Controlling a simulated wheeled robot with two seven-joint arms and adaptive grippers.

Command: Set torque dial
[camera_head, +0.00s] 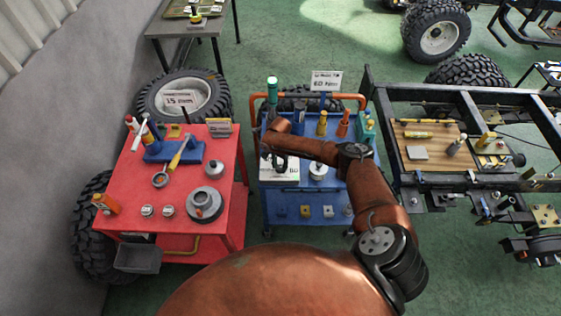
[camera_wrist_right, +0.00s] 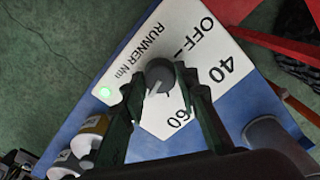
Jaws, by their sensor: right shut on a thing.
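The torque dial's dark knob (camera_wrist_right: 160,72) sits on a white panel (camera_wrist_right: 205,65) marked OFF, 40, 60 and RUNNER Nm in the right wrist view. A pale pointer line on the knob is partly hidden, so its exact setting is hard to tell. A green light (camera_wrist_right: 105,92) glows on the panel. My right gripper (camera_wrist_right: 161,84) is shut on the knob, one finger on each side. In the head view my right gripper (camera_head: 280,162) is over the white panel (camera_head: 278,175) on the blue cart (camera_head: 317,197). My left gripper is not in view.
A sign (camera_head: 326,81) reading 60 with a unit stands behind the blue cart. Bottles and tools stand along the cart's back. A red cart (camera_head: 170,224) with tools is at left, and a chassis frame (camera_head: 460,95) at right. Green floor lies between the carts.

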